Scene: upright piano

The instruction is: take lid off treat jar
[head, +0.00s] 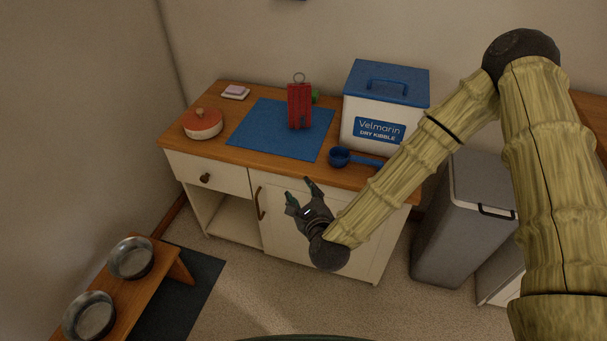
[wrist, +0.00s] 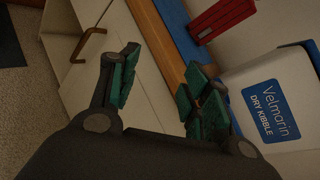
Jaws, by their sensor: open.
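A low round jar (head: 203,128) with a pale side stands at the left end of the wooden cabinet top. Its salmon-orange lid (head: 205,117) with a small knob sits on top of it. My gripper (head: 301,192) is open and empty in front of the cabinet, below the counter edge and to the right of the jar. In the wrist view its two green-padded fingers (wrist: 163,82) are spread apart with nothing between them. The jar does not show in the wrist view.
A blue mat (head: 262,128) lies right of the jar, with a red upright object (head: 299,107) on it. A kibble bin (head: 360,107) and a blue scoop (head: 340,157) stand further right. Pink-and-white items (head: 235,92) lie behind the jar. Metal bowls (head: 131,258) are low at left.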

